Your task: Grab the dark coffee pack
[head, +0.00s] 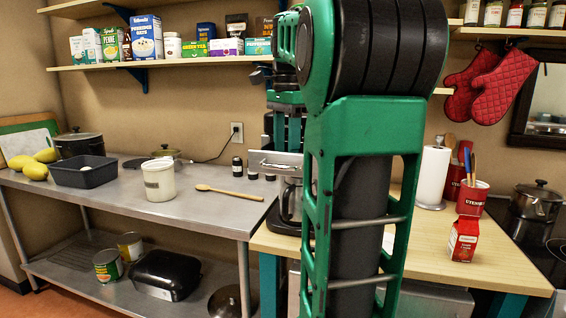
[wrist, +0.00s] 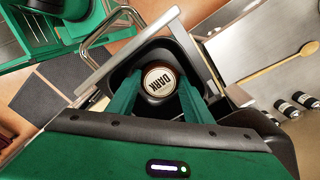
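In the wrist view a small round pack (wrist: 159,82) with a pale top marked "DARK" and a brown rim sits between the two fingers of my gripper (wrist: 160,92). One finger is on each side of it, close to it. I cannot tell whether the fingers touch it or are closed on it. In the head view my gripper (head: 288,135) points down over the coffee machine (head: 289,198). The pack is hidden in that view. In the wrist view a black, rounded cavity surrounds the pack and fingertips, with a metal frame beside it.
A wooden spoon (head: 226,192) and a white canister (head: 158,180) stand or lie on the steel counter (head: 120,198) to the left. Small dark jars (head: 237,167) are near the machine. A red carton (head: 464,239) and paper towel roll (head: 433,175) are to the right.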

